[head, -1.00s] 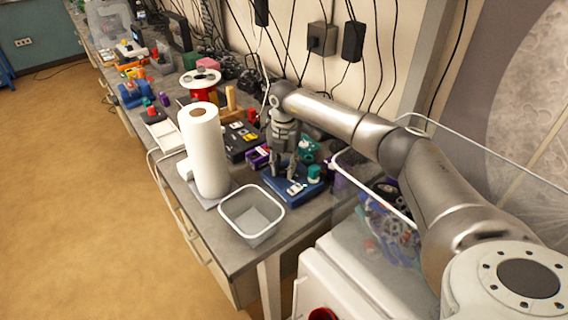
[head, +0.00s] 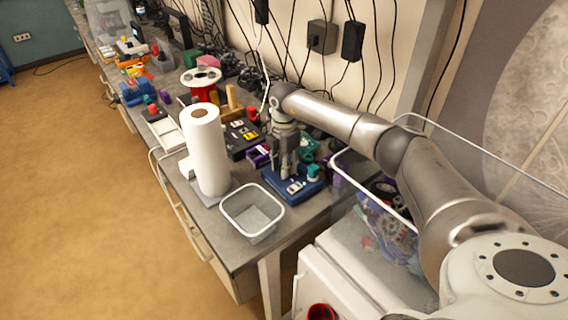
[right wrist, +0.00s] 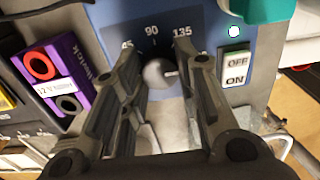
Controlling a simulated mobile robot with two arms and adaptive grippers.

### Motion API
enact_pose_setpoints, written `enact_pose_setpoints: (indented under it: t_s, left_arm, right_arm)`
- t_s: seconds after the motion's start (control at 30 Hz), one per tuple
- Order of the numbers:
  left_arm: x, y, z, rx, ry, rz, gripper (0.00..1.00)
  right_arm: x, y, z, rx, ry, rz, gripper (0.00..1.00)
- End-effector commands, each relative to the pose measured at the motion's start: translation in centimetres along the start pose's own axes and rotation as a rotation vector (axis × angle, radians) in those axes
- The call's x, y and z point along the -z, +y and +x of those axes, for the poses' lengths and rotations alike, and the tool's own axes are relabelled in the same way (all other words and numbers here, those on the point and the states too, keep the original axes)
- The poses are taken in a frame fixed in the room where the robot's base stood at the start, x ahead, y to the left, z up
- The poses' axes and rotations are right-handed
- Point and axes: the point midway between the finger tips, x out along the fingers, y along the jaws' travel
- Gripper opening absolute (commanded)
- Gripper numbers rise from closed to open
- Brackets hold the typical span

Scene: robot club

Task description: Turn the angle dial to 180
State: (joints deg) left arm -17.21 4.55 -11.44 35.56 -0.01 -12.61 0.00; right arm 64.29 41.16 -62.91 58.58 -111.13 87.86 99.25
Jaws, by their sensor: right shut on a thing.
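A blue panel (head: 296,193) with the angle dial lies on the bench under my right arm. In the right wrist view the dial's round grey knob (right wrist: 158,76) sits between the fingers of my right gripper (right wrist: 165,84), which is shut on it. A small pale mark on the knob points right. The printed labels 45, 90 and 135 show above the knob; my fingers cover part of the scale, and no 180 label can be read. In the head view the right gripper (head: 287,174) points down onto the panel. My left gripper is not in view.
An OFF/ON switch (right wrist: 235,69) is right of the dial. A purple module (right wrist: 56,74) stands left of the panel. A teal part (right wrist: 268,8) is at its upper right. A clear bin (head: 252,214) and a paper towel roll (head: 207,150) stand nearby on the bench.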

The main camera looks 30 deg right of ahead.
Motion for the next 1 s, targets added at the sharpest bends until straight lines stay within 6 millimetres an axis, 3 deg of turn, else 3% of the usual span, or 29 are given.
enact_pose_setpoints:
  t_s: [0.4, 0.43, 0.6, 1.0]
  left_arm:
    - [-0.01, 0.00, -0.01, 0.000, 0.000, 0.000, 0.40]
    - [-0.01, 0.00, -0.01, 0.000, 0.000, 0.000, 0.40]
    - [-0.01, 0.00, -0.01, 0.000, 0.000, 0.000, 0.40]
    - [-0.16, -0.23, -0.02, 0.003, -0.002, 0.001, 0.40]
  right_arm:
    - [0.01, -0.01, 0.06, 0.001, 0.000, 0.008, 0.05]
    - [0.01, -0.01, 0.05, 0.001, 0.000, 0.008, 0.32]
    - [0.01, -0.01, 0.04, 0.001, 0.000, 0.007, 0.53]
    - [-0.01, 0.06, -0.66, -0.002, 0.000, 0.006, 0.53]
